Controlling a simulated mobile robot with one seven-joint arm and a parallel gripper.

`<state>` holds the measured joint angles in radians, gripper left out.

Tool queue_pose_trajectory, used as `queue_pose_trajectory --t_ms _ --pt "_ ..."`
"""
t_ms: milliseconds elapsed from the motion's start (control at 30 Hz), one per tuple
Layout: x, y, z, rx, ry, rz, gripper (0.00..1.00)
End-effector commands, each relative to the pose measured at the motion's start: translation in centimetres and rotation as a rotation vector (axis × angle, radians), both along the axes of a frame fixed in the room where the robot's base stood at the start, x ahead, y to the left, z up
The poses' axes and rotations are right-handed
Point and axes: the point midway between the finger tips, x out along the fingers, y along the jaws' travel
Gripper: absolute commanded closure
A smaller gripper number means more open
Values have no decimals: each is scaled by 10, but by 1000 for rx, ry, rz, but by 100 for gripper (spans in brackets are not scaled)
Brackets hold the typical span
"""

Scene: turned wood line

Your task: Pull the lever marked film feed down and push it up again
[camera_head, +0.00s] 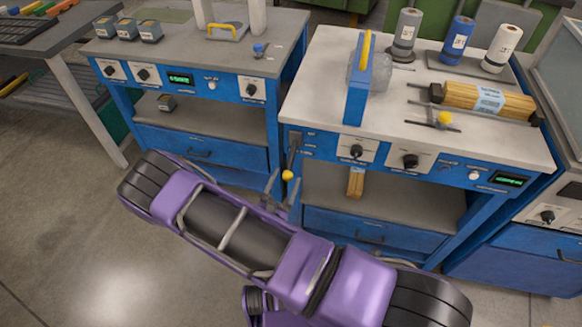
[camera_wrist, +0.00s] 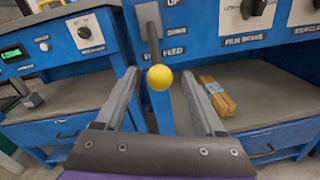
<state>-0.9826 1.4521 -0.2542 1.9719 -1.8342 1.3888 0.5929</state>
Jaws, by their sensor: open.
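The film feed lever (camera_wrist: 153,36) is a grey arm with a yellow ball knob (camera_wrist: 160,77) at its lower end. It is mounted on the blue front panel, and "UP" and "FEED" lettering shows beside it in the wrist view. The knob also shows in the head view (camera_head: 287,175), left of the right-hand bench's front. My gripper (camera_wrist: 160,85) is open, its two grey fingers on either side of the knob in the picture, with gaps on both sides. In the head view my gripper (camera_head: 283,190) is at the bench's left front corner. I cannot tell the exact depth between fingers and knob.
Black rotary knobs (camera_head: 356,151) sit on the same panel to the right. A wooden bundle (camera_wrist: 217,95) lies on the shelf below. A second blue bench (camera_head: 190,150) stands to the left, with a floor gap between. Rolls and a strapped wooden bundle (camera_head: 485,101) are on the right bench top.

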Motion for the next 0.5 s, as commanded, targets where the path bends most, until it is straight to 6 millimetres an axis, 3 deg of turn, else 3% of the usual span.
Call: queue_pose_trajectory --t_ms 200,500 --pt "34 -16 0 1 -1 -2 29" --pt "48 -22 0 0 1 0 29"
